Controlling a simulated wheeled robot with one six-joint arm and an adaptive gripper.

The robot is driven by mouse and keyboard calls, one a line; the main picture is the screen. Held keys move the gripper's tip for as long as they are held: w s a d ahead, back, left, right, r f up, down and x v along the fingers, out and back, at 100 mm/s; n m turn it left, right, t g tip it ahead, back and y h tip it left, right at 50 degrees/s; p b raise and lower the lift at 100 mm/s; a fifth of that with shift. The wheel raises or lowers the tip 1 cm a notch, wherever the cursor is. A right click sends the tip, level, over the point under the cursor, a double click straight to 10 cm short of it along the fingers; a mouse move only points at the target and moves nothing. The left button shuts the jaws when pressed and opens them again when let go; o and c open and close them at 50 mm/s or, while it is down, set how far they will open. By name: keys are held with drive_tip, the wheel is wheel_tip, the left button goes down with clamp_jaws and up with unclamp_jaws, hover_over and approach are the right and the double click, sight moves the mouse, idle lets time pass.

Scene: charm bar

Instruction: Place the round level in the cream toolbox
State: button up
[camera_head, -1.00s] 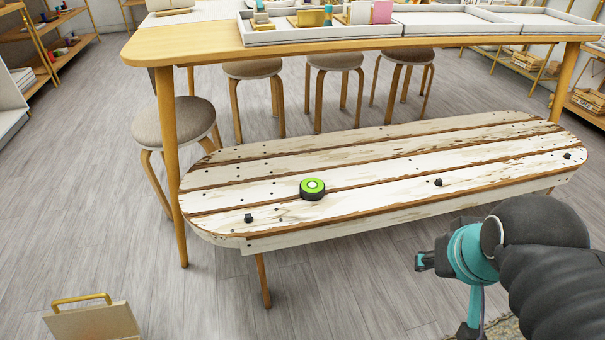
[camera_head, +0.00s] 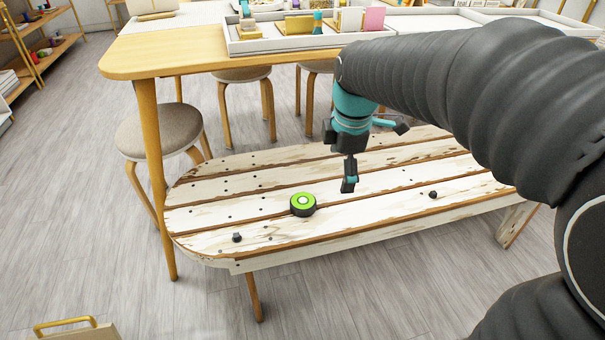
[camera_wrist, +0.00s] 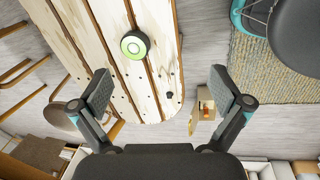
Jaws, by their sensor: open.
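The round level (camera_head: 303,204), a black disc with a bright green top and pale centre, lies on the white weathered wooden bench. It also shows in the wrist view (camera_wrist: 135,44), at the upper middle, beyond my fingers. My gripper (camera_head: 362,160) is open and empty above the bench, to the right of the level and apart from it. In the wrist view its two fingers (camera_wrist: 160,92) are spread wide. The cream toolbox (camera_head: 80,330) with its gold handle stands on the floor at the bottom left, mostly cut off by the frame edge. A cream box on the floor (camera_wrist: 203,104) also shows in the wrist view.
The bench (camera_head: 250,208) carries small dark knobs (camera_head: 237,237) near its front edge. A high wooden table (camera_head: 150,62) with white trays (camera_head: 262,45) stands behind, with round stools (camera_head: 160,128) under it. Floor between bench and toolbox is clear.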

drive_tip(key=w+a+f+n+g, duration=0.2)
drive_tip(key=w+a+f+n, duration=0.3)
drive_tip(key=w+a+n, duration=0.3)
drive_tip(key=n, duration=0.2)
hover_over(303, 200)
drive_tip(key=f, duration=0.9)
drive_tip(key=shift+s+d, duration=0.2)
drive_tip(key=shift+s, duration=0.15)
drive_tip(key=shift+w+a+f, duration=0.1)
drive_tip(key=shift+w+f, duration=0.05)
drive_tip(key=shift+f, duration=1.2)
drive_tip(key=shift+w+a+f, duration=0.1)
drive_tip(key=shift+w+f, duration=0.05)
drive_tip(key=shift+f, duration=1.15)
drive_tip(key=c, duration=1.4)
